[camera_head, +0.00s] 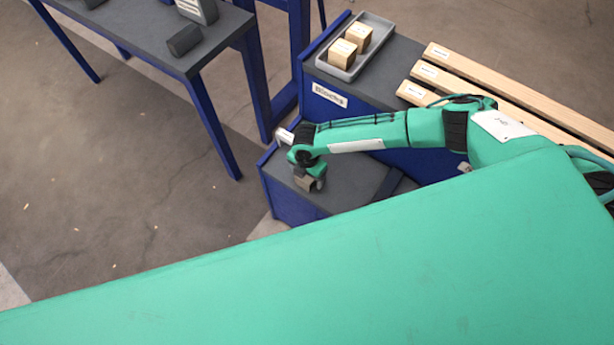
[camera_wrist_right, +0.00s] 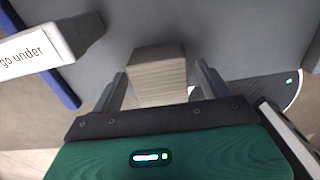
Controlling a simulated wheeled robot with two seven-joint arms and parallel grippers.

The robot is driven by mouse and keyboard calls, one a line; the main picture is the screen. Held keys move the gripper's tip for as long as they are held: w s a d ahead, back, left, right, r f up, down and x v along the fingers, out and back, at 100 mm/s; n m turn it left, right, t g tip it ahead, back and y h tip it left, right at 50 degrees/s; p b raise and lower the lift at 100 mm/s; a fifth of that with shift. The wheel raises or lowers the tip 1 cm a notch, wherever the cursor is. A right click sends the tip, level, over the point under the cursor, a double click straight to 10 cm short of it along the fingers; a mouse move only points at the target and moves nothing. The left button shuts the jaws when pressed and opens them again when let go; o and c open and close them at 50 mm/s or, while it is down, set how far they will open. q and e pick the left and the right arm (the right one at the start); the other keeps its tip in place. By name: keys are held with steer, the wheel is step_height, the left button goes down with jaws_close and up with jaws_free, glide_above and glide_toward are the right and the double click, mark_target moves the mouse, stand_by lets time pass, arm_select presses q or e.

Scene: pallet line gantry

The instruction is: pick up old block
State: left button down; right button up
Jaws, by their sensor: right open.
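The old block (camera_wrist_right: 158,72), a weathered grey-brown wooden block, shows in the right wrist view between the fingers of my right gripper (camera_wrist_right: 159,88). The gripper is open, with a gap visible on each side of the block. In the head view my right gripper (camera_head: 310,172) points down over a low grey-topped blue stand (camera_head: 345,185). A brownish part of the block (camera_head: 304,183) shows there, partly hidden by the gripper. The block appears to rest on the grey top. My left gripper is in neither view.
A white "go under" sign (camera_wrist_right: 28,52) stands close beside the gripper. Behind is a higher blue bench (camera_head: 395,68) with a grey tray (camera_head: 345,73) holding two light wooden blocks (camera_head: 342,54). Pale planks (camera_head: 480,70) lie to the right. Another grey-topped table (camera_head: 150,30) stands at the left.

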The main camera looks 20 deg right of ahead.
steer(key=shift+f, duration=0.15)
steer(key=c, duration=1.1)
